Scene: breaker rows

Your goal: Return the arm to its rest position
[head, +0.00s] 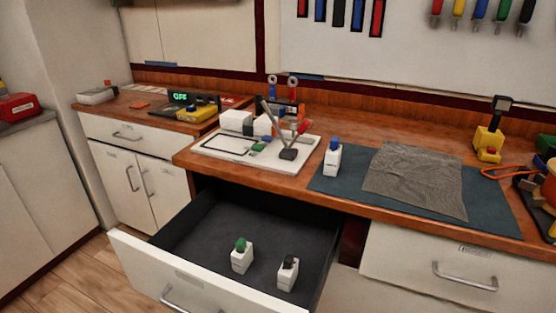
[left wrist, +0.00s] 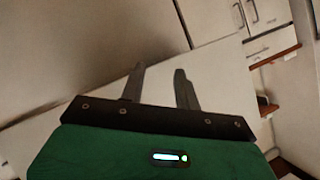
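My left gripper (left wrist: 160,70) shows only in the left wrist view. Its two grey fingers stand apart with nothing between them, in front of pale cabinet fronts. Neither of my arms shows in the head view, and my right gripper is in no view. In the head view an open drawer (head: 137,262) holds a white breaker with a green top (head: 242,258) and one with a dark top (head: 288,275), both upright. A white breaker with a blue top (head: 332,158) stands on the worktop.
A white board (head: 215,150) with white blocks and a dark clamp-like tool (head: 288,154) lies on the worktop (head: 340,210). A grey cloth (head: 415,178) lies on a blue-grey mat (head: 345,185). The drawer sticks out over the floor. A yellow tool (head: 488,140) stands at the right.

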